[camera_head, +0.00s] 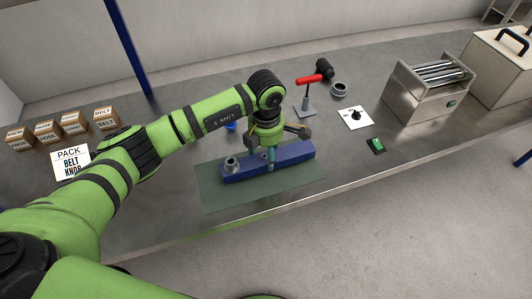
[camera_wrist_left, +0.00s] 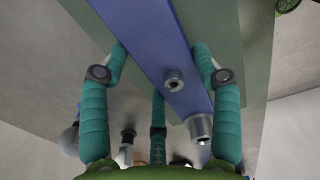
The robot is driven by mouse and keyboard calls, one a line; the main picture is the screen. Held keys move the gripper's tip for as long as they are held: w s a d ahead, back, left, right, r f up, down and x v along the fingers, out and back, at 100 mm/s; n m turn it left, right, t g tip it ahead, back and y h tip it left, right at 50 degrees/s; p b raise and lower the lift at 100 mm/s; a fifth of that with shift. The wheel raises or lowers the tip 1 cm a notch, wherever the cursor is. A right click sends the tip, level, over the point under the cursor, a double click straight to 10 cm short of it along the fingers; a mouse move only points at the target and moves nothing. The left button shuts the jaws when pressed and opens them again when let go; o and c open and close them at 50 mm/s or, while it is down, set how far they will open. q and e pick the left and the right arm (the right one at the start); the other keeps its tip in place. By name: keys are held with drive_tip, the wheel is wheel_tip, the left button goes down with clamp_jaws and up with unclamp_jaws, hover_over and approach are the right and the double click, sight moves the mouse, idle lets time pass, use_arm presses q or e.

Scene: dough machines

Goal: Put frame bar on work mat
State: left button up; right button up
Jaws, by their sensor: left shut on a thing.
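The blue frame bar (camera_head: 298,153) lies lengthwise over the grey-green work mat (camera_head: 218,198) in the head view. A grey metal collar stands on the bar's left end. My left gripper (camera_head: 271,160) comes down from above at the bar's middle, shut on the bar. In the left wrist view, its teal fingers (camera_wrist_left: 158,50) straddle the blue bar (camera_wrist_left: 178,45), with the mat (camera_wrist_left: 258,50) behind it. Two metal fittings show on the bar there. I cannot tell whether the bar's underside touches the mat. My right gripper is not in view.
Several brown labelled boxes (camera_head: 74,123) and a white pack card (camera_head: 70,162) are at the left.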

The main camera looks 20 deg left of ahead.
sight(266, 155)
use_arm(q)
drive_tip(key=shift+f+p, duration=0.3)
drive_tip(key=shift+f, duration=0.9)
drive_tip(key=o, duration=1.4)
drive_tip(key=shift+r, duration=0.1)
drive_tip(key=shift+r, duration=0.2)
wheel_tip(266, 155, up, 10)
drive_tip(key=b, duration=0.4)
drive_tip(key=shift+r, duration=0.85)
